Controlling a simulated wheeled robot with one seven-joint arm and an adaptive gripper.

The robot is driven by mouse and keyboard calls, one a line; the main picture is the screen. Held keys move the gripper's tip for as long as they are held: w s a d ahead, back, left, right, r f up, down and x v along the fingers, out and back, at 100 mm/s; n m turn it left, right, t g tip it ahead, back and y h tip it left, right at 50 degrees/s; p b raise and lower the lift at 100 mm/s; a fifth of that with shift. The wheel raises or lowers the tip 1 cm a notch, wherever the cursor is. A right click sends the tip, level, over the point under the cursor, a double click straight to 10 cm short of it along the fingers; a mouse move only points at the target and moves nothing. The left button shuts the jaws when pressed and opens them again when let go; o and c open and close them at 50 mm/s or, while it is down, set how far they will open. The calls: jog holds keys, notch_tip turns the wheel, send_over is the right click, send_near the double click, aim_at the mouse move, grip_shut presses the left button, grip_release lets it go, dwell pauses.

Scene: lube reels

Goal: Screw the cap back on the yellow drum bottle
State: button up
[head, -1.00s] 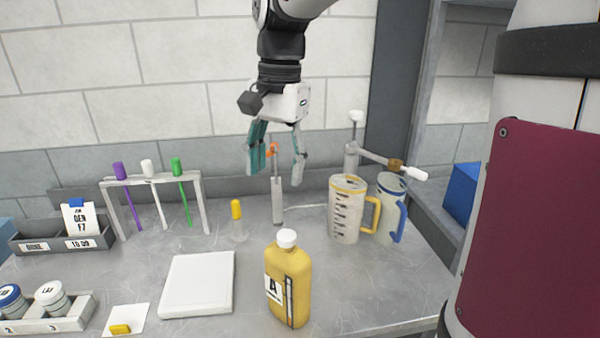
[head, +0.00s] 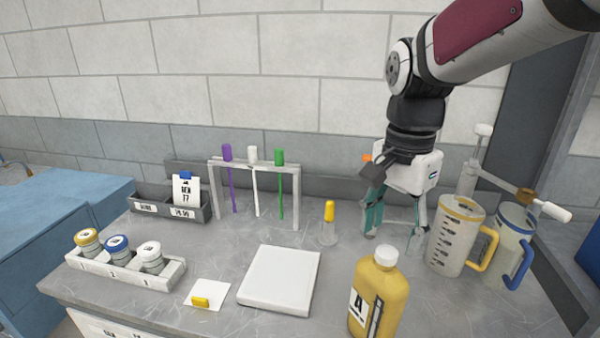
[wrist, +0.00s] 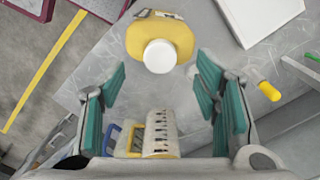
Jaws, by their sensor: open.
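The yellow drum bottle (head: 378,299) stands upright at the front of the grey bench, with a label marked A. A white cap (head: 386,256) sits on top of its neck; I cannot tell whether it is tight. In the wrist view the bottle (wrist: 132,40) shows from above, with the round white cap (wrist: 160,56) near the middle top. My gripper (head: 394,228) is open and empty, pointing down, above the bench and behind the bottle in the head view. In the wrist view its teal-padded fingers (wrist: 160,88) stand either side of clear space, with the cap beyond them.
Two measuring jugs, one with a yellow handle (head: 455,237) and one blue (head: 513,245), stand close right of my gripper. A yellow-topped dropper (head: 329,215) stands to its left. A white pad (head: 280,279), a dipstick rack (head: 297,195) and a jar tray (head: 120,275) lie further left.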

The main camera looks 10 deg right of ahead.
aim_at(387, 251)
jog(key=shift+f, duration=1.8)
jog(key=shift+c, duration=0.2)
jog(key=c, duration=1.1)
jog(key=shift+m+b, duration=0.6)
jog(key=shift+m, duration=0.5)
jog(key=o, duration=1.5)
